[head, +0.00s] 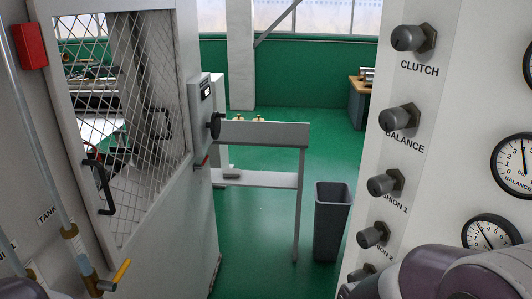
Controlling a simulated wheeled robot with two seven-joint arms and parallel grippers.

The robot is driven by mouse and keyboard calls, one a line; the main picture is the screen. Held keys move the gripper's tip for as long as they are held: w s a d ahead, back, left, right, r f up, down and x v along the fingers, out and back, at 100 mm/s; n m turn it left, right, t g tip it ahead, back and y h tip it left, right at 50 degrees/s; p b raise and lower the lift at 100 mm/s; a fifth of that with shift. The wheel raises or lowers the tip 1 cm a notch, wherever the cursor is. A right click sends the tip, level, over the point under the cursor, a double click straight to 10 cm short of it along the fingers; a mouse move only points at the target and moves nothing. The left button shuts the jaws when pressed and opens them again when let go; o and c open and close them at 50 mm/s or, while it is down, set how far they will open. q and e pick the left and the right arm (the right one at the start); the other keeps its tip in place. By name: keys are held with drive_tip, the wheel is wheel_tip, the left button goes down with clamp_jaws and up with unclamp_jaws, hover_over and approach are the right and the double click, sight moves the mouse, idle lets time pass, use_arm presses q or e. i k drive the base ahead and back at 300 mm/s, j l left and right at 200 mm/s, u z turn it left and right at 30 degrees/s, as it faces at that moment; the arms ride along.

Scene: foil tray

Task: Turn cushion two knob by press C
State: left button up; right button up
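The cushion two knob (371,236) is a dark grey round knob on a hex base. It sits on the light panel (432,115) at the right, above a partly hidden label ending in "ION 2". A similar knob, cushion one (382,186), sits just above it. Part of my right arm, purple and grey, fills the bottom right corner below and right of the knob. It covers the lower panel. Neither gripper's fingers can be made out. No press letter is readable.
Higher on the panel are the balance knob (398,118) and clutch knob (408,38); gauges (515,165) stand to the right. Another knob (362,272) is lower. A dark bin (331,222) stands on the green floor left of the panel. A mesh-windowed machine (165,215) fills the left.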

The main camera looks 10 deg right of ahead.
sight(369, 237)
drive_tip(key=k+j+z, duration=0.1)
drive_tip(key=z, duration=1.35)
